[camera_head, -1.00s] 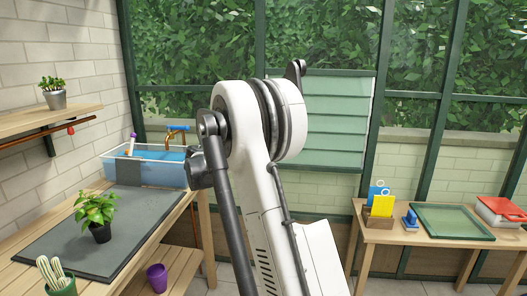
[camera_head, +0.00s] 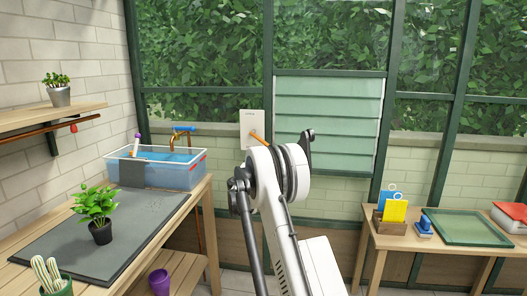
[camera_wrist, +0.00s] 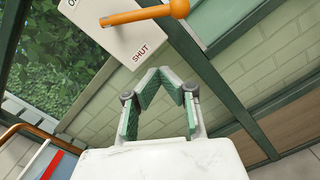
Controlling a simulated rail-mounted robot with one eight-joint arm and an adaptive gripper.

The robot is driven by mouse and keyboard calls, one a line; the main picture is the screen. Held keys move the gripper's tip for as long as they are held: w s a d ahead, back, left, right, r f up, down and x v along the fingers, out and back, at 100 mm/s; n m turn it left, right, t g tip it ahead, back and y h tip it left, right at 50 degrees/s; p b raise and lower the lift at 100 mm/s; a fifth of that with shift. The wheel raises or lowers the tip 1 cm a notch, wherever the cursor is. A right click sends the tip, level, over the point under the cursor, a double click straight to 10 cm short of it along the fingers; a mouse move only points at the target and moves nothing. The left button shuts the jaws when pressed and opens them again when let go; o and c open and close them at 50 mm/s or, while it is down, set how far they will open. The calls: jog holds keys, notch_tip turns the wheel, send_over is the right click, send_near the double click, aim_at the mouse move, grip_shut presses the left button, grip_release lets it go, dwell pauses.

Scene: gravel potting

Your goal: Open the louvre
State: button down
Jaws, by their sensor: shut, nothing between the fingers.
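The louvre (camera_head: 328,115) is a panel of pale green slats in the green window frame, right of centre in the head view. Its slats lie flat and look closed. Left of it is a white plate (camera_head: 251,124) with an orange lever (camera_head: 257,136), which slants down to the right. In the wrist view the plate (camera_wrist: 125,42) reads "SHUT", and the lever (camera_wrist: 150,14) crosses it near the top edge. My gripper (camera_wrist: 161,78) is shut and empty, apart from the lever and below it in that picture. My arm hides the gripper in the head view.
A water tank (camera_head: 157,167) with a tap (camera_head: 183,130) stands on the left bench, near a potted plant (camera_head: 98,212) on a grey mat (camera_head: 60,235). The right table (camera_head: 400,241) holds a green tray (camera_head: 462,228). Green window posts flank the louvre.

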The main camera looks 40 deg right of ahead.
jog(key=w+d+r+b, duration=0.3)
jog(key=w+d, duration=0.2)
jog(key=d, duration=0.4)
jog(key=shift+d+r+b, duration=0.35)
jog(key=shift+d, duration=0.05)
jog(key=shift+w+a+r, duration=0.1)
jog(key=shift+a+r, duration=0.05)
jog(key=shift+a, duration=0.05)
dwell(0.4)
